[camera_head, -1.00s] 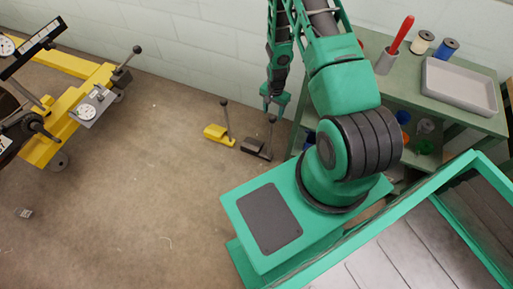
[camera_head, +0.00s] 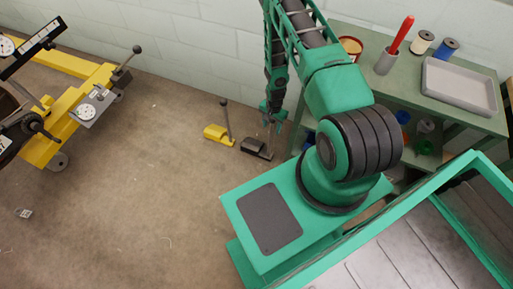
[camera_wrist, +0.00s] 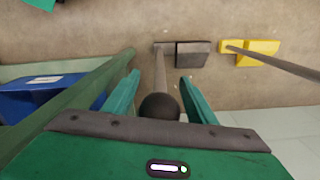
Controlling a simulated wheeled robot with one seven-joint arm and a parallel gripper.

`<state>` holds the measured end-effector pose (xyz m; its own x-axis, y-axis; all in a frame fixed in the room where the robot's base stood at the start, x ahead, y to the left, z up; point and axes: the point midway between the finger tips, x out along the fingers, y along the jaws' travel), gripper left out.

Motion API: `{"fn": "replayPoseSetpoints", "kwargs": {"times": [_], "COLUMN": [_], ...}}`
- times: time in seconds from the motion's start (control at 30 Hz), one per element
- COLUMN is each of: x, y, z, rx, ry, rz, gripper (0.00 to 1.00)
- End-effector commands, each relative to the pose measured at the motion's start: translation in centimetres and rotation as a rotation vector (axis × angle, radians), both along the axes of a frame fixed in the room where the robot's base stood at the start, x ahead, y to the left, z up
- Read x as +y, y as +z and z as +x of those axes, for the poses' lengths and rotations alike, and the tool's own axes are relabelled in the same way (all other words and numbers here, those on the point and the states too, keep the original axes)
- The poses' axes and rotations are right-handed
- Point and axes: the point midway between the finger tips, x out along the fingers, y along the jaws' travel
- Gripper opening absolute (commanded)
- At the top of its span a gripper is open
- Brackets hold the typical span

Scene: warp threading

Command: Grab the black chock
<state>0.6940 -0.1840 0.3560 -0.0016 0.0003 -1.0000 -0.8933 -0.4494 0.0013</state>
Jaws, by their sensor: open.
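The black chock (camera_head: 256,148) stands on the floor near the wall, right of the yellow chock (camera_head: 217,133). In the wrist view the black chock's block (camera_wrist: 193,53) lies on the floor, with its upright handle (camera_wrist: 160,75) rising toward the camera to a dark round knob (camera_wrist: 159,107). My gripper (camera_head: 272,117) is over the black chock's handle in the head view. In the wrist view my gripper (camera_wrist: 160,88) is open, its green fingers on either side of the handle and knob, with gaps visible on both sides.
The yellow chock's handle (camera_wrist: 275,62) slants at the right in the wrist view.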

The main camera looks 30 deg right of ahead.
Motion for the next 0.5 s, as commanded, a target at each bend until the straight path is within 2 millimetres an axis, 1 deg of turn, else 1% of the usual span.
{"fn": "replayPoseSetpoints", "kwargs": {"times": [0.1,0.37,0.4,0.43,0.47,0.5], "x": [0.00,-0.01,-0.01,-0.01,-0.02,0.00], "y": [-0.94,-1.12,-1.12,-1.12,-1.11,-1.11], "z": [0.00,0.03,0.03,0.03,0.03,0.03], "rx": [0.000,0.000,0.000,0.000,0.000,0.000], "ry": [0.001,0.001,0.001,0.001,0.001,0.001], "rz": [0.000,-0.001,-0.001,-0.001,-0.001,-0.001], "gripper": [0.51,0.51,0.46,0.39,0.32,0.22]}}
